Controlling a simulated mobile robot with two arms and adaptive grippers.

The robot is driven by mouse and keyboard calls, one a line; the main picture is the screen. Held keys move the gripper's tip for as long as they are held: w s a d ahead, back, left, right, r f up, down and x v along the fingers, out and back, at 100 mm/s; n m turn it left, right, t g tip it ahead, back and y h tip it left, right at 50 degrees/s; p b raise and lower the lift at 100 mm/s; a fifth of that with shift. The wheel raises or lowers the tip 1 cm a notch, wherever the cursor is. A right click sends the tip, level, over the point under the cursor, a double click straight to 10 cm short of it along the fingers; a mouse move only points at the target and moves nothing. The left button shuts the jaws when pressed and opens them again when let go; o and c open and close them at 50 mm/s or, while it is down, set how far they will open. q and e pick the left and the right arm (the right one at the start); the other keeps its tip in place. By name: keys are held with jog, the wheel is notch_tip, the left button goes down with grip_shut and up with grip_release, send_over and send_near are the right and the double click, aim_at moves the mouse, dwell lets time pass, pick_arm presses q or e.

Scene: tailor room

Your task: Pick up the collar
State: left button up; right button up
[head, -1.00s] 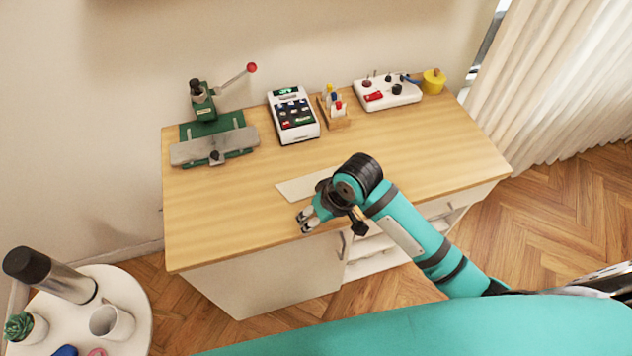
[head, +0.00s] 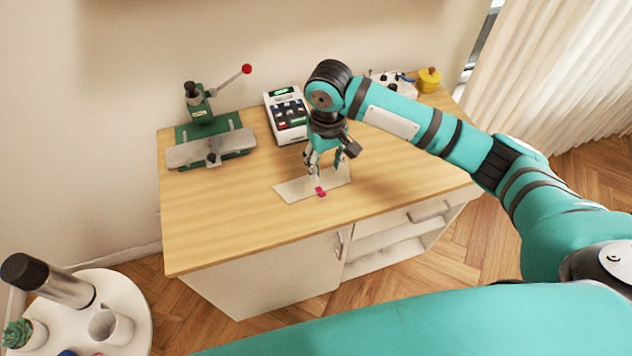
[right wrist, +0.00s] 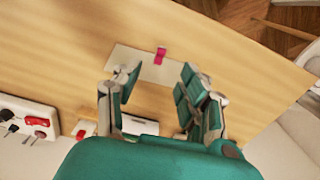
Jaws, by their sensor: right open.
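A small pink-red piece, which I take for the collar (head: 321,192), lies at the front edge of a pale flat mat (head: 295,188) on the wooden desk. In the right wrist view the collar (right wrist: 160,55) lies beyond the fingertips, roughly between them in the picture, on the mat (right wrist: 130,62). My right gripper (head: 326,168) points down over the mat, just behind the collar in the head view. Its fingers are apart with nothing between them, as the right wrist view (right wrist: 157,85) shows. My left gripper is not in view.
A green press (head: 203,110) with a red-knobbed lever stands at the desk's back left. A keypad device (head: 287,115) and a yellow pot (head: 429,80) stand along the back. A round white side table (head: 135,315) is at the lower left. The desk's left front is clear.

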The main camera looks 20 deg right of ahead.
send_over(323, 193)
notch_tip(323, 193, down, 6)
jog(key=shift+d, duration=0.15)
jog(key=f+p, duration=0.1)
jog(key=f, duration=0.3)
jog(key=shift+a+f+p, duration=0.1)
jog(key=shift+a+p, duration=0.1)
jog(key=shift+p, duration=0.1)
jog(key=shift+f, duration=0.5)
jog(key=shift+w, duration=0.1)
jog(key=c, duration=0.8)
